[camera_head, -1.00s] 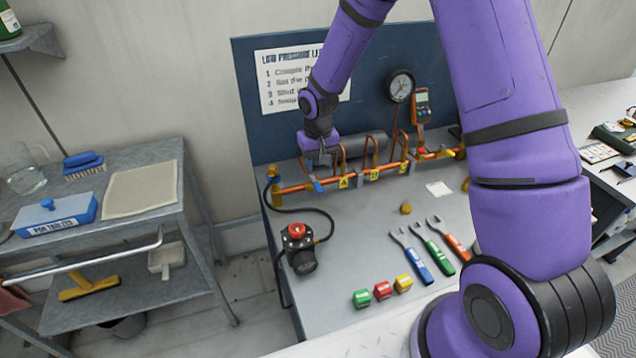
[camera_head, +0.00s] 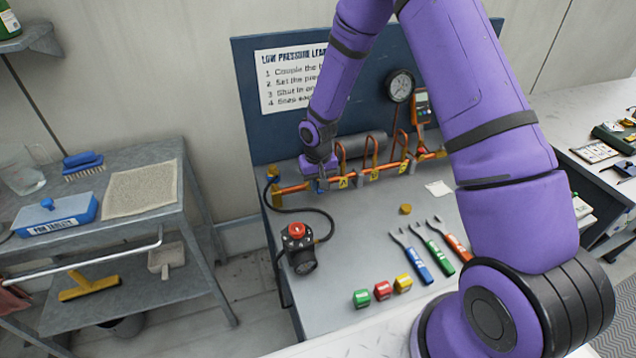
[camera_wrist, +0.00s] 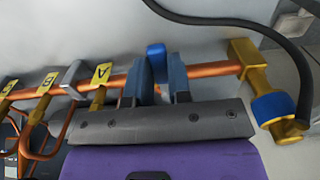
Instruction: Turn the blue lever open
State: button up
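The blue lever (camera_wrist: 156,58) sits at the orange pipe and shows between my fingertips in the wrist view. My gripper (camera_wrist: 160,75) has one finger on each side of the lever, with a gap showing between the fingers. I cannot tell whether either finger touches it. In the head view my gripper (camera_head: 321,183) is at the left part of the orange pipe (camera_head: 293,188), and it hides most of the lever.
A brass end fitting with a blue ring (camera_wrist: 272,106) stands right of my gripper in the wrist view. A black hose passes nearby. Yellow tags (camera_wrist: 102,73) and pipe loops lie left. A red-knobbed device (camera_head: 298,240), wrenches and coloured blocks occupy the bench.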

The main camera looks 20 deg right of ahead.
grip_shut()
